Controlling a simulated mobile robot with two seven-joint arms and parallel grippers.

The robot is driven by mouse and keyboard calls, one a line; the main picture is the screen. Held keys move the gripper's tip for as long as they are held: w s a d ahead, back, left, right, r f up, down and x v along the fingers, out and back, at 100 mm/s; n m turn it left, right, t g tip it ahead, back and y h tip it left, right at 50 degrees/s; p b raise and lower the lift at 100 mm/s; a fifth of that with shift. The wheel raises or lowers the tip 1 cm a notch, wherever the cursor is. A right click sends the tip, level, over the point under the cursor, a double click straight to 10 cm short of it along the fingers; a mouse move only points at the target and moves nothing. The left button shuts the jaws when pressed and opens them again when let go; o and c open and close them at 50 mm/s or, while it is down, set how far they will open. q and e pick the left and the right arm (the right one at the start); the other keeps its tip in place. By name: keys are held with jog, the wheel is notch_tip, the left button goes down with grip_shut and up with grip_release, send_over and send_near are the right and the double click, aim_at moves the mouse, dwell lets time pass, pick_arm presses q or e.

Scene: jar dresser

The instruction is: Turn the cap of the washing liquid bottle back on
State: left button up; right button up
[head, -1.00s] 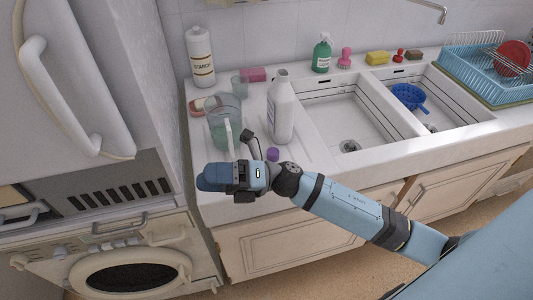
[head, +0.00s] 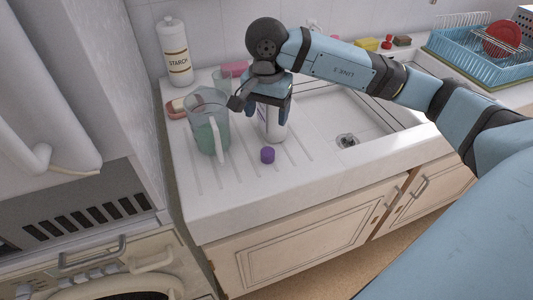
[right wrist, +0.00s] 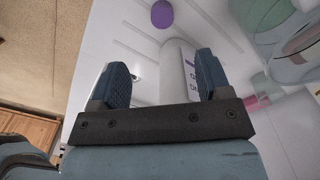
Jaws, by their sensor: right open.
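The white washing liquid bottle (head: 273,131) stands upright on the ribbed drainboard. Its top is hidden behind my right gripper in the head view. The purple cap (head: 267,155) lies on the drainboard just in front of the bottle, apart from it. My right gripper (head: 267,113) is open at the upper part of the bottle. In the right wrist view the bottle (right wrist: 176,70) shows between the spread fingers of the right gripper (right wrist: 162,75), nearer the right finger, with the cap (right wrist: 162,14) beyond it. I cannot tell whether the fingers touch it. My left gripper is not in view.
A clear green-tinted jug (head: 209,135) stands close to the left of the bottle. Behind it are a soap dish (head: 177,109), a starch bottle (head: 175,55) and a pink sponge (head: 234,68). The sink basin (head: 345,115) is to the right. The front of the drainboard is clear.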

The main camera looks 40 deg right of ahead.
send_over(267, 153)
notch_tip(267, 153, down, 9)
jog(key=shift+s+a+r, duration=0.15)
dwell(0.5)
notch_tip(267, 153, down, 5)
jog(key=shift+f+p, duration=0.15)
jog(key=shift+p, duration=0.2)
jog(key=c, duration=1)
